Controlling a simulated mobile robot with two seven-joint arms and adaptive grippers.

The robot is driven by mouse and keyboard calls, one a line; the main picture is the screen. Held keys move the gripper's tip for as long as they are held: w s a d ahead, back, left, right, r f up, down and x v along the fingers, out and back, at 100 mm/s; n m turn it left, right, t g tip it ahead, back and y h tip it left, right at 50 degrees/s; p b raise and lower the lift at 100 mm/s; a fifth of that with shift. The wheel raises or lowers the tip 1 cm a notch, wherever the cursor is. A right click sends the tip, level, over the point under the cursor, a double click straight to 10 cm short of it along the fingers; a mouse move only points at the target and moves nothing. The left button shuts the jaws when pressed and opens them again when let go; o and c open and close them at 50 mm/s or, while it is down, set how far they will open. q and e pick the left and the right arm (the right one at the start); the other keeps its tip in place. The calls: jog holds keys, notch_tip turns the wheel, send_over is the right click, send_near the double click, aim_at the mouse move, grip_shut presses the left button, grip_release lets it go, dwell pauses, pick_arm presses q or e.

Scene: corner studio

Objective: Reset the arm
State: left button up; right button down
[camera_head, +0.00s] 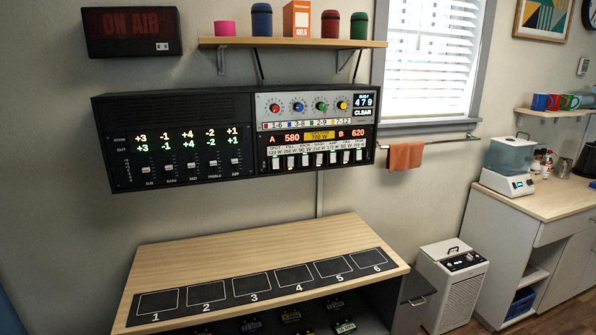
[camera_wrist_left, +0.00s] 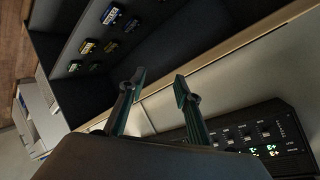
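My left gripper (camera_wrist_left: 160,78) shows in the left wrist view with its two fingers spread apart and nothing between them. Behind the fingers are the front edge of the wooden-topped cabinet (camera_wrist_left: 225,52) and its dark open inside. Neither arm shows in the head view. My right gripper is in neither view.
The cabinet's wooden top (camera_head: 190,254) carries a mat (camera_head: 230,295) with empty numbered squares. Small labelled blocks (camera_head: 345,326) lie inside the cabinet. Above hangs a black panel (camera_head: 200,96) with sliders, under a shelf (camera_head: 290,43). A white appliance (camera_head: 450,290) stands right.

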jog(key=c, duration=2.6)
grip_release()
pick_arm(q)
jog(key=s+d+f+n+g+h, duration=0.1)
jog(key=s+f, duration=0.4)
jog(key=s, duration=0.8)
jog(key=s+d+f+n+g+h, duration=0.1)
jog(key=s+d+f+n, duration=0.2)
jog(key=s, duration=1)
notch_tip(320, 180, down, 2)
jog(key=shift+s+d+f+h, duration=0.15)
jog(key=shift+s+f+h, duration=0.05)
jog(key=shift+h, duration=0.1)
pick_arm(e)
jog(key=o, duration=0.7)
pick_arm(q)
jog(key=shift+c, duration=0.8)
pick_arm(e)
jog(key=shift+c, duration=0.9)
pick_arm(q)
jog(key=shift+w, duration=0.1)
